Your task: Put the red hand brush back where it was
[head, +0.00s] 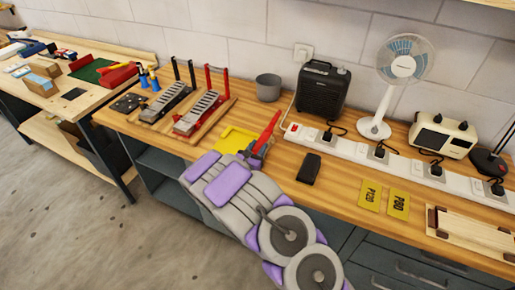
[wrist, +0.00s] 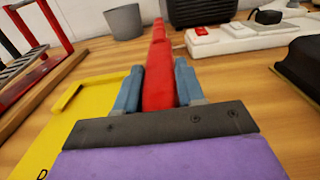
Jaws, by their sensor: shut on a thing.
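The red hand brush (head: 268,130) is between the fingers of my gripper (head: 255,157), just above or at the bench near its front edge. In the wrist view the brush's red handle (wrist: 159,70) runs away from me between the two blue fingers of my gripper (wrist: 158,88), which are shut on it. The brush's bristles cannot be made out. A yellow dustpan-like tray (head: 234,139) lies on the bench left of the brush; it also shows in the wrist view (wrist: 95,95). I cannot tell whether the brush touches the bench.
A white power strip (head: 345,150) with several plugs runs along the bench. A black phone-like block (head: 309,168) lies to the right. A grey pot (head: 268,88) and black heater (head: 322,92) stand behind.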

